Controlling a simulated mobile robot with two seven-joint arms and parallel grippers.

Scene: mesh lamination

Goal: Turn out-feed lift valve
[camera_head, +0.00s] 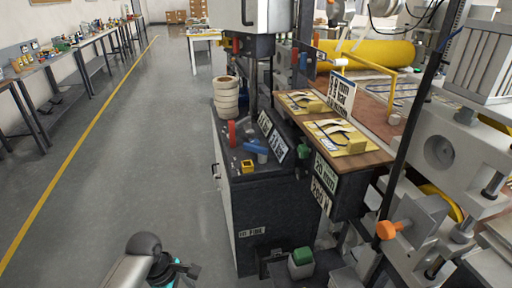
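I cannot tell for sure which part is the out-feed lift valve. An orange knob (387,229) sits on a grey fitting low on the machine at the right. Small red and blue handles (302,62) show by the upright post at the top middle. My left gripper (186,271) is at the bottom edge, left of the black cabinet and well apart from the knob and handles. It is partly cut off, and its opening is unclear. My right gripper is not in view.
A black cabinet (285,215) bears stacked tape rolls (226,95), a red item, a blue item and a yellow box. A wooden shelf (372,157) with yellow sheets adjoins it. A green button (302,255) is low in front. Grey floor (130,150) at the left is clear.

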